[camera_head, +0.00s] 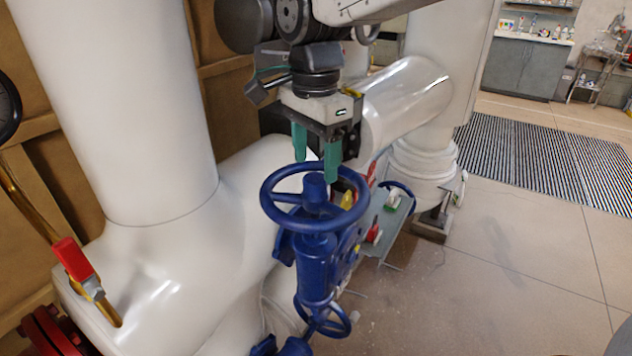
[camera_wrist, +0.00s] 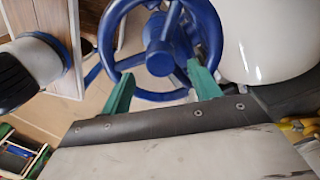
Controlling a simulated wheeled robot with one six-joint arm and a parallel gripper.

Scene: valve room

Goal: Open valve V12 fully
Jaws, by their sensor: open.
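A blue valve with a round handwheel (camera_head: 315,228) stands upright in front of the white pipes; no V12 label is readable. My gripper (camera_head: 317,170) is above the far side of the wheel, pointing down, its two green fingers apart and with nothing visible between them. In the wrist view the handwheel (camera_wrist: 160,95) fills the top middle, with its hub and spokes showing. My green fingertips (camera_wrist: 160,80) appear on either side of the hub in that view. I cannot tell whether they touch the wheel. A second, smaller blue handwheel (camera_head: 328,320) is low on the same body.
Large white pipes (camera_head: 125,110) stand left and behind. A red-handled lever (camera_head: 73,258) is at left. A grey shelf (camera_head: 385,225) with small coloured items is right of the valve. Open floor (camera_head: 500,270) lies to the right, with a striped mat (camera_head: 545,160) beyond.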

